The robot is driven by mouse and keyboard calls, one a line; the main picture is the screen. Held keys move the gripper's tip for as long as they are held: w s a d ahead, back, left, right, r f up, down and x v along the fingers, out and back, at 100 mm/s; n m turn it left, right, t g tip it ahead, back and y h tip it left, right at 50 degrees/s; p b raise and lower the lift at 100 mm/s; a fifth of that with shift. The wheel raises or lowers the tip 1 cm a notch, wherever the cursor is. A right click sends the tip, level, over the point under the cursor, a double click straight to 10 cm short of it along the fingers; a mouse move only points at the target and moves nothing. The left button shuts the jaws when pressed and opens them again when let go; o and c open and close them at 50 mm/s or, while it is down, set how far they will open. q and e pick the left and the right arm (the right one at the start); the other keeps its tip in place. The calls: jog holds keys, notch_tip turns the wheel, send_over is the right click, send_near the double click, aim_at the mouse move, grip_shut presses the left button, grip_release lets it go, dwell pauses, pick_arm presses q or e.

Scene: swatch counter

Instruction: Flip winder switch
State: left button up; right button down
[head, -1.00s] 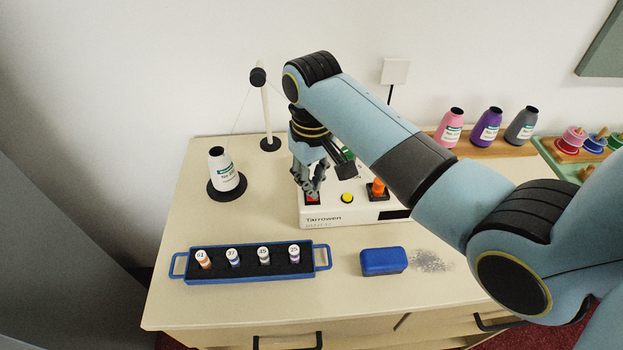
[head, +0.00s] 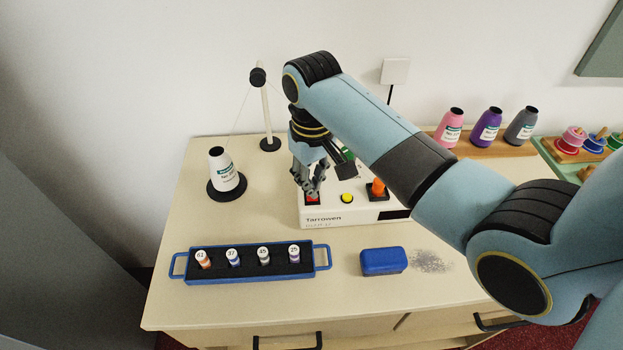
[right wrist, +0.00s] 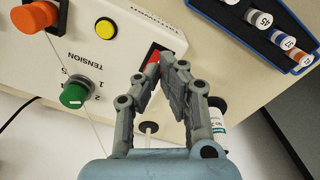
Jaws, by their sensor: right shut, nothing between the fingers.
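The winder (head: 340,214) is a white box marked Tarrowen, standing in the middle of the counter. Its red switch (head: 313,200) is at the front left of its top, mostly covered by my right gripper (head: 312,193). In the right wrist view the red switch (right wrist: 152,58) shows beside the fingertips of my right gripper (right wrist: 172,58). The fingers are shut with nothing between them. I cannot tell whether they touch the switch or which way it is tipped. My left gripper is not in view.
A green tension knob (right wrist: 75,95) is on the winder. A white thread cone (head: 224,172) and a thread stand (head: 267,115) are to the left. A blue tray (head: 249,278) of numbered spools and a blue box (head: 383,261) lie in front. Several cones stand behind right.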

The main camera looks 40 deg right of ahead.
jog(key=shift+f+b, duration=0.5)
jog(key=shift+f, duration=0.7)
dwell(0.7)
notch_tip(320, 180, up, 3)
jog(key=shift+f+p, duration=0.15)
jog(key=shift+p, duration=1.1)
jog(key=shift+r, duration=2.2)
